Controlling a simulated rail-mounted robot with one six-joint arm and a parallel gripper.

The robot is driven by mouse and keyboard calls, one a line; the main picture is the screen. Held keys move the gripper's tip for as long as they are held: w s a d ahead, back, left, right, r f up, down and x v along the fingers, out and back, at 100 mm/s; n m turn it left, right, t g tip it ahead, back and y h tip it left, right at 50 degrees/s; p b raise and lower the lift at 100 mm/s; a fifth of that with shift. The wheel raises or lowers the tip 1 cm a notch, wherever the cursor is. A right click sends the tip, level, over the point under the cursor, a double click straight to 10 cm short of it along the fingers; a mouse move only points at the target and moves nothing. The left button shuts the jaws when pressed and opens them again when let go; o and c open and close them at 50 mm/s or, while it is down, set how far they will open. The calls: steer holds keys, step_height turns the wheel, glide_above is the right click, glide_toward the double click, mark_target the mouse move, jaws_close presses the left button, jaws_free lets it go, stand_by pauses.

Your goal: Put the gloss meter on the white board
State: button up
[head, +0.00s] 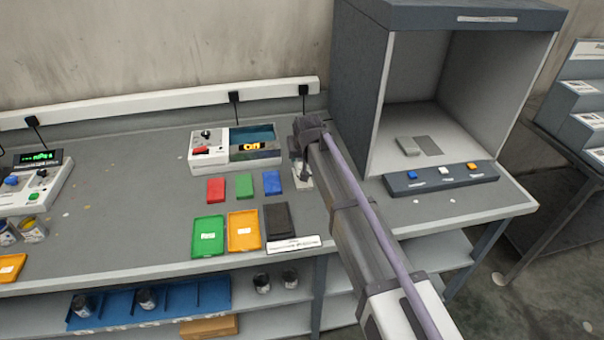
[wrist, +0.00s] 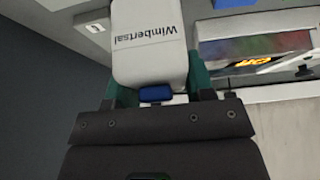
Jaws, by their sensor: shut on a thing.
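My gripper (head: 301,160) is over the bench, just left of the grey booth.
The grey booth (head: 357,80) stands close right of my gripper. A white instrument (head: 208,158) with an orange display is to the left. Red (head: 216,190), green (head: 244,186) and blue (head: 272,182) cards and several trays lie in front. The bench left of them is mostly clear.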

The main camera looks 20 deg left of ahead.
step_height(320, 180, down, 4)
steer(key=b, duration=0.4)
steer(key=shift+r+p, duration=0.3)
steer(key=shift+r, duration=0.05)
steer(key=shift+f, duration=0.25)
steer(key=o, duration=1.2)
steer(key=shift+r, duration=0.1)
